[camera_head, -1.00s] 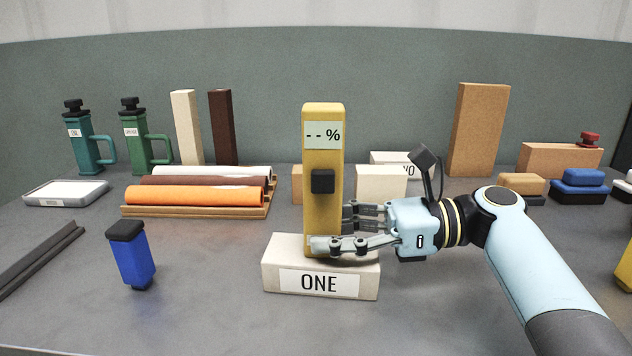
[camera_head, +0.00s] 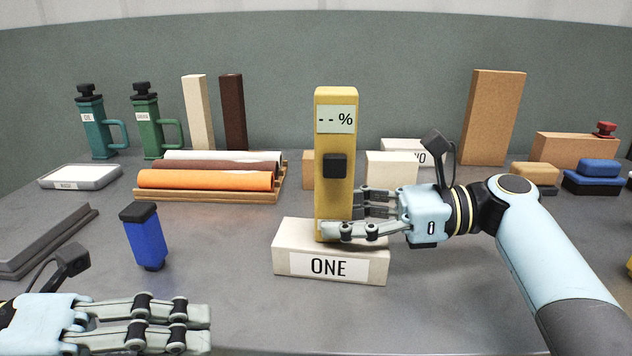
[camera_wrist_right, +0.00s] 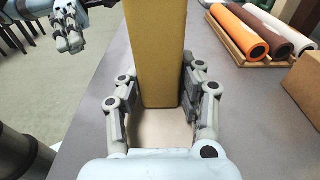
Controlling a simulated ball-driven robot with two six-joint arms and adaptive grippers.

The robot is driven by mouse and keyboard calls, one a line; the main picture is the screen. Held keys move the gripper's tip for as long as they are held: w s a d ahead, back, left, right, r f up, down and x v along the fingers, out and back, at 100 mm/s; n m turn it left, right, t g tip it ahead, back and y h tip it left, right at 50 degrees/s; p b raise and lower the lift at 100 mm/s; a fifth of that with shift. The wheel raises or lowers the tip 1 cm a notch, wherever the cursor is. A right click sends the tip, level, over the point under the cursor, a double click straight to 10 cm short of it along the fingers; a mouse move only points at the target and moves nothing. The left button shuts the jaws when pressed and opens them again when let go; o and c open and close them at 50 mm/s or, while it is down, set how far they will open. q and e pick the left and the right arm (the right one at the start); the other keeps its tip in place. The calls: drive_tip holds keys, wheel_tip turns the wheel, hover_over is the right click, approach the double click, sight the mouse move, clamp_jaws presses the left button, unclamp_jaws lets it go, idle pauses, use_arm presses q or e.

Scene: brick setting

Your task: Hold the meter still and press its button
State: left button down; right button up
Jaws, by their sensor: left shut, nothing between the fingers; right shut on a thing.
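The yellow meter (camera_head: 335,196) stands upright on the cream block labelled ONE (camera_head: 284,262). Its display (camera_head: 336,119) reads "-- %", and its black square button (camera_head: 335,165) faces me, free of any finger. My right gripper (camera_head: 340,222) is shut on the meter's lower part from the right. In the right wrist view the meter (camera_wrist_right: 156,60) stands between both fingers. My left gripper (camera_head: 205,325) is shut and empty at the lower left, low in front and well apart from the meter. It also shows in the right wrist view (camera_wrist_right: 70,45).
A blue bottle with a black cap (camera_head: 146,238) stands between my left gripper and the rolls (camera_head: 205,180) on a wooden rack. A dark grey bar (camera_head: 45,240) lies at left. Blocks (camera_head: 392,168) stand behind the meter. The table between bottle and block ONE is clear.

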sight(335, 166)
drive_tip(key=shift+f, duration=0.15)
use_arm(q)
drive_tip(key=w+d+r+g+h, duration=0.1)
drive_tip(key=w+r, duration=0.3)
drive_tip(key=r, duration=0.6)
drive_tip(key=shift+d+n+h, duration=0.3)
drive_tip(key=shift+h, duration=0.6)
drive_tip(key=shift+d, duration=0.1)
drive_tip(key=w+d, duration=0.6)
drive_tip(key=d, duration=0.3)
drive_tip(key=shift+w+d, duration=0.25)
drive_tip(key=shift+f, duration=0.1)
